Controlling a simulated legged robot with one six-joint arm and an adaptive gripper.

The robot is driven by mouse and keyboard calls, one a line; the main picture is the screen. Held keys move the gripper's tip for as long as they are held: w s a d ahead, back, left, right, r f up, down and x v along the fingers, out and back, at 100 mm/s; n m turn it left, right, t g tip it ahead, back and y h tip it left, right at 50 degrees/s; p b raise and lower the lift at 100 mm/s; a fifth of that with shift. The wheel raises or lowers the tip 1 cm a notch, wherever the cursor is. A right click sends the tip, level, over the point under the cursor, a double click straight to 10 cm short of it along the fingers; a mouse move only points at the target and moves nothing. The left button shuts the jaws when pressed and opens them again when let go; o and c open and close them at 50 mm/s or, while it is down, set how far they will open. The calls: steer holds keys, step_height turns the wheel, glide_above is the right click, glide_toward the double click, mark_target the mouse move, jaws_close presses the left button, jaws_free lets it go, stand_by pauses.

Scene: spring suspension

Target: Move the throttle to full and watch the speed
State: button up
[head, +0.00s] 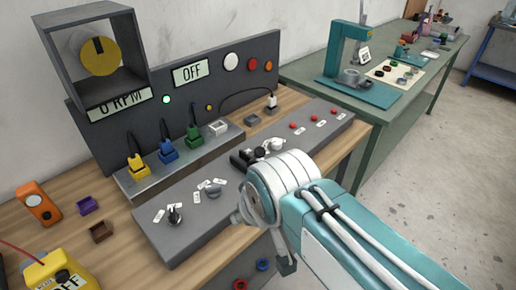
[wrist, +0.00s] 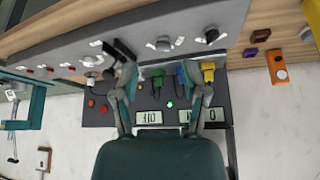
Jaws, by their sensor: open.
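On the sloped grey control panel (head: 190,232) sits a dark block-like lever (head: 248,157), perhaps the throttle; its label is unreadable. It also shows in the wrist view (wrist: 122,49). The panel also carries a black-handled switch (head: 174,215) and a grey knob (head: 213,191). The speed display (head: 118,105) reads 0 RPM, and a second display (head: 190,72) reads OFF. My gripper (wrist: 160,76) is open and empty, its two fingers apart in the wrist view. In the head view my arm partly hides it at the panel's front. Contact with the panel cannot be told.
A yellow disc (head: 100,56) stands in a grey housing. Yellow (head: 138,163), blue (head: 168,151) and green (head: 194,137) plugs stand behind the panel. An orange device (head: 38,204) and a yellow meter (head: 60,275) lie left. A green bench (head: 425,92) stands right.

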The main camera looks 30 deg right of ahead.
steer(key=shift+o, duration=0.3)
steer(key=shift+o, duration=1.4)
steer(key=shift+w, duration=0.1)
steer(key=n+g+y, duration=0.1)
steer(key=n, duration=0.2)
glide_toward(260, 150)
steer(key=x, duration=0.9)
steer(key=shift+w+f, duration=0.1)
steer(key=shift+f, duration=0.2)
jaws_close()
